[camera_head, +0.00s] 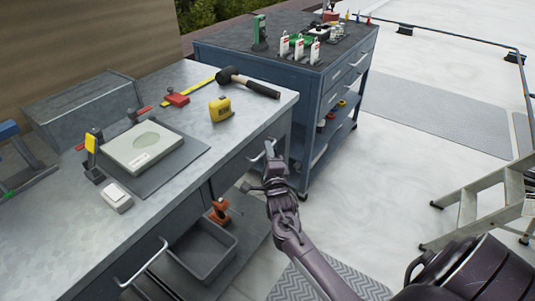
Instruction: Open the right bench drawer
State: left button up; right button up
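The grey metal workbench (180,90) runs along the left, with drawer fronts under its top. The right bench drawer (237,166) is at the bench's far right end and looks flush with the front. Its bar handle (256,157) is partly hidden by my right gripper (270,157). My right gripper is right at the handle; whether its fingers are apart or closed around the bar is too small to tell. The left drawer's handle (146,263) is free. My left gripper is out of view.
A blue-grey tool cabinet (311,100) stands close behind the bench's right end. A grey bin (203,252) and an orange tool (219,211) sit below the drawers. A stepladder (468,208) stands at right. Light floor between is clear.

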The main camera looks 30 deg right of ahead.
grip_shut()
dwell(0.4)
